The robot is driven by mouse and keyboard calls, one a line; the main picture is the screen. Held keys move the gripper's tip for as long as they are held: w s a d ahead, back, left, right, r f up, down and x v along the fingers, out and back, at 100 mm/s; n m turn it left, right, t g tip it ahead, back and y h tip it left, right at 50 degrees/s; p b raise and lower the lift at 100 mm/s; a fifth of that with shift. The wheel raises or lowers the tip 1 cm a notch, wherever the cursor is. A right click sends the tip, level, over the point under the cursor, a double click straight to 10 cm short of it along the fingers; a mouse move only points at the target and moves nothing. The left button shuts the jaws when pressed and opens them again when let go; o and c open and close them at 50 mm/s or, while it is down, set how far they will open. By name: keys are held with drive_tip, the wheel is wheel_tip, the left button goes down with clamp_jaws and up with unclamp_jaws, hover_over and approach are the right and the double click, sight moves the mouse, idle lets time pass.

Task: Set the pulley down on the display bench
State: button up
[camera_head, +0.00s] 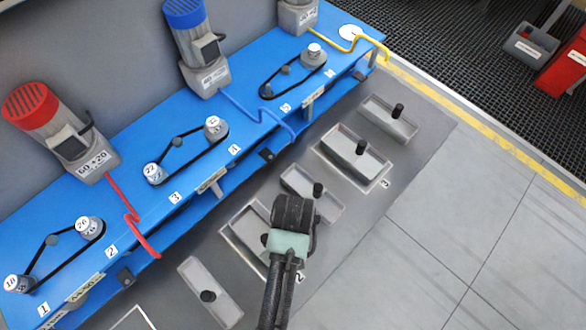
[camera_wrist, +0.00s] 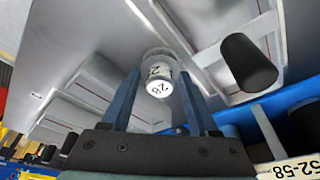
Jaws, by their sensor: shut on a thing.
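My gripper (camera_wrist: 158,88) is shut on a small metallic pulley (camera_wrist: 159,79) in the wrist view. The pulley sits between the two blue-grey fingers, its white numbered face towards the camera. The number looks like 28. In the head view my dark wrist hangs over the grey trays and hides the fingers and the held pulley. A long blue bench (camera_head: 160,125) runs diagonally across the left. It carries several pulleys with black belts and numbered places. I cannot tell from the pictures whether it is the display bench.
Grey trays with black knobs, such as the far one (camera_head: 383,121), line the grey strip in front of the blue bench. Open floor (camera_head: 430,235) lies right.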

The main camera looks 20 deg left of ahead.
drive_tip(key=o, duration=1.4)
drive_tip(key=shift+f, duration=0.1)
drive_tip(key=shift+o, duration=0.2)
drive_tip(key=p+v, duration=0.1)
drive_tip(key=v, duration=1.1)
drive_tip(key=w+d+r+m+t, duration=0.1)
drive_tip(key=w+r+t, duration=0.4)
drive_tip(key=r, duration=0.6)
drive_tip(key=w+d+r+m+t, duration=0.1)
drive_tip(key=w+d+r+t, duration=0.15)
drive_tip(key=w+r, duration=0.6)
drive_tip(key=w+r+t, duration=0.4)
drive_tip(key=r+t, duration=0.1)
drive_tip(key=r, duration=0.7)
drive_tip(key=s+d+r+m+t, duration=0.1)
drive_tip(key=s+d+r+t, duration=0.1)
drive_tip(key=r, duration=0.8)
drive_tip(key=s+d+r+m+t, duration=0.1)
drive_tip(key=s+r+t, duration=0.4)
drive_tip(key=r, duration=0.5)
drive_tip(key=s+d+r+m+t+h, duration=0.1)
drive_tip(key=s+d+r+t, duration=0.2)
drive_tip(key=r, duration=0.8)
drive_tip(key=shift+s+t, duration=0.4)
drive_tip(key=shift+t, duration=0.65)
